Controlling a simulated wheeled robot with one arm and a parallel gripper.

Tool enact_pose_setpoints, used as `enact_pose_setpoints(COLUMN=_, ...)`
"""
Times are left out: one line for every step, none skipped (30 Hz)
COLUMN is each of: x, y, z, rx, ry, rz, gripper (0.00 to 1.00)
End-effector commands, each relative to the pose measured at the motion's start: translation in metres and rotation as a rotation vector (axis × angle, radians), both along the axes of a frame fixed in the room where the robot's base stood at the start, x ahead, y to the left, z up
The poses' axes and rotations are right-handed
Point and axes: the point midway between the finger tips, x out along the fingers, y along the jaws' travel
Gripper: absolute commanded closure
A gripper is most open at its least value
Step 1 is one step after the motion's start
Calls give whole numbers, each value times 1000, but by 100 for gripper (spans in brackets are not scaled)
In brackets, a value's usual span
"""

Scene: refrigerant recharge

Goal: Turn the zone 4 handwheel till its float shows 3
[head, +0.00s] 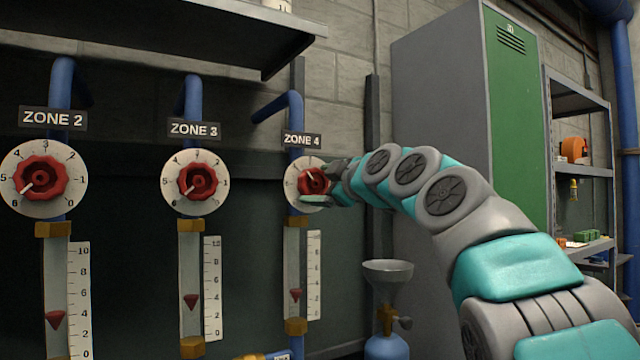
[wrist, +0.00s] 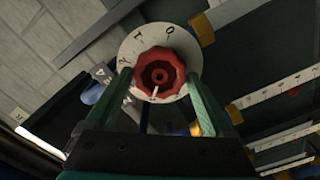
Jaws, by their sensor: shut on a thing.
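The zone 4 handwheel (head: 313,181) is a red knob on a white numbered dial (head: 299,163), under the ZONE 4 label (head: 301,140). My gripper (head: 324,184) reaches it from the right and is shut on its rim. In the wrist view, one finger of my gripper (wrist: 159,79) is on each side of the red wheel (wrist: 160,62). The wheel's white pointer shows at its lower edge there and points up-left in the head view. The zone 4 float (head: 296,294), a small red cone, sits low beside its scale (head: 314,270), roughly between 2 and 4.
The zone 3 handwheel (head: 199,181) and zone 2 handwheel (head: 40,177) are to the left, with their own tubes and floats. A grey funnel (head: 388,271) over a blue bottle (head: 386,346) stands below my arm. A shelf (head: 230,30) overhangs at upper left; a cabinet (head: 435,90) stands behind.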

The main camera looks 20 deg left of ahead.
Motion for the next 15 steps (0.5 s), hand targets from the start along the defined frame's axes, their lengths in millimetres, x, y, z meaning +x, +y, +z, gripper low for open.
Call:
enact_pose_setpoints(x=0, y=0, z=-1, rx=-2, ry=0, rz=0, gripper=80)
enact_pose_setpoints(x=0, y=0, z=-1, rx=-2, ry=-1, rz=0, gripper=80)
enact_pose_setpoints(x=0, y=0, z=-1, rx=-2, ry=-1, rz=0, gripper=80)
enact_pose_setpoints(x=0, y=0, z=-1, rx=-2, ry=-1, rz=0, gripper=80)
enact_pose_setpoints(x=0, y=0, z=-1, rx=-2, ry=0, rz=0, gripper=80)
enact_pose_setpoints(x=0, y=0, z=-1, rx=5, ry=8, rz=0, gripper=80)
enact_pose_setpoints(x=0, y=0, z=0, rx=15, ry=19, rz=0, gripper=80)
enact_pose_setpoints(x=0, y=0, z=0, rx=28, ry=35, rz=0, gripper=80)
enact_pose_setpoints(x=0, y=0, z=0, rx=48, ry=59, rz=0, gripper=80)
enact_pose_setpoints(x=0, y=1, z=0, rx=61, ry=75, rz=0, gripper=80)
enact_pose_setpoints(x=0, y=0, z=-1, rx=70, ry=86, rz=0, gripper=80)
enact_pose_setpoints(x=1, y=0, z=-1, rx=74, ry=90, rz=-1, gripper=80)
enact_pose_setpoints(x=1, y=0, z=-1, rx=74, ry=90, rz=-1, gripper=80)
enact_pose_setpoints(x=1, y=0, z=-1, rx=73, ry=89, rz=-1, gripper=80)
enact_pose_setpoints(x=1, y=0, z=-1, rx=72, ry=88, rz=-1, gripper=80)
